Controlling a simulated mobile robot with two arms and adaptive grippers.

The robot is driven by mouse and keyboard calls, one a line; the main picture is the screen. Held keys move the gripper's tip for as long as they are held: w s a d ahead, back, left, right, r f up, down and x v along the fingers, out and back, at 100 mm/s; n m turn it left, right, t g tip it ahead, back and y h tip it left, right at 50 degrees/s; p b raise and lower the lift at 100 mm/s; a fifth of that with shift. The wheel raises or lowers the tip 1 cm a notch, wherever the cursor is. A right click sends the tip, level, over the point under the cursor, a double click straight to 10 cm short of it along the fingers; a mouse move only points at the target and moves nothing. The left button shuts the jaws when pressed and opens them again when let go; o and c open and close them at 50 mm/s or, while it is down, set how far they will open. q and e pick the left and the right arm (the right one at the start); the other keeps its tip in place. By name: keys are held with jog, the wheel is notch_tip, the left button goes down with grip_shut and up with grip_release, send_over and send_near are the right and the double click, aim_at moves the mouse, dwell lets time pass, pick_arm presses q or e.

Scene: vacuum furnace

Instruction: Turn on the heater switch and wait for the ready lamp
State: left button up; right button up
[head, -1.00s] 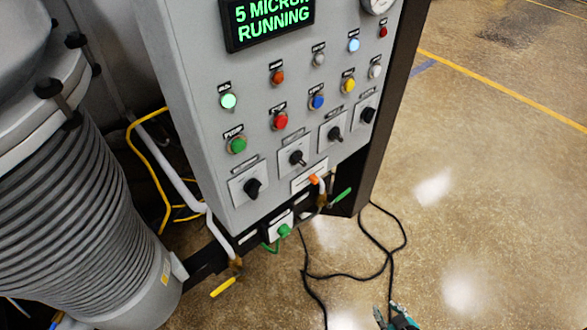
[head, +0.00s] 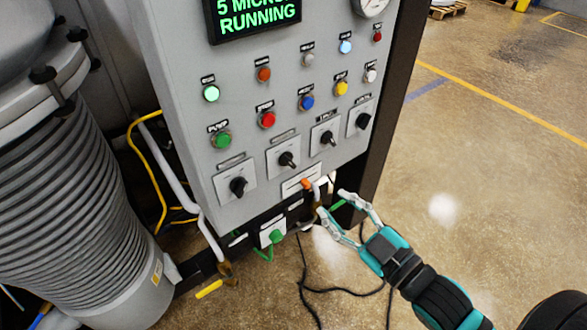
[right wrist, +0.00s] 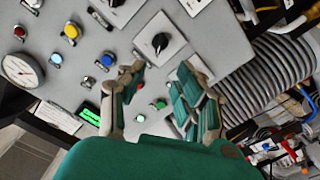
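The grey control panel (head: 225,120) stands left of centre in the head view. A row of black rotary switches crosses its lower part: one (head: 238,186) at left, two in the middle (head: 287,159) (head: 327,137), one (head: 362,121) at right. Their labels are too small to read, so I cannot tell which is the heater switch. Among the lamps, a pale green one (head: 211,93) and a pale blue one (head: 345,46) look lit; I cannot tell the ready lamp. My right gripper (head: 331,203) is open and empty near the panel's lower edge. A black knob (right wrist: 160,42) shows beyond its fingers in the right wrist view.
The display (head: 256,16) reads "5 MICRON RUNNING", partly cut off. Coloured push buttons, including a red one (head: 267,119), sit above the switches. A ribbed bellows (head: 75,200) stands at left. Black cable (head: 345,290) lies on the floor. The floor at right is open.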

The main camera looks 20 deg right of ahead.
aim_at(291, 164)
jog(key=p+x, duration=0.3)
jog(key=x, duration=1)
jog(key=shift+w, duration=0.2)
grip_shut()
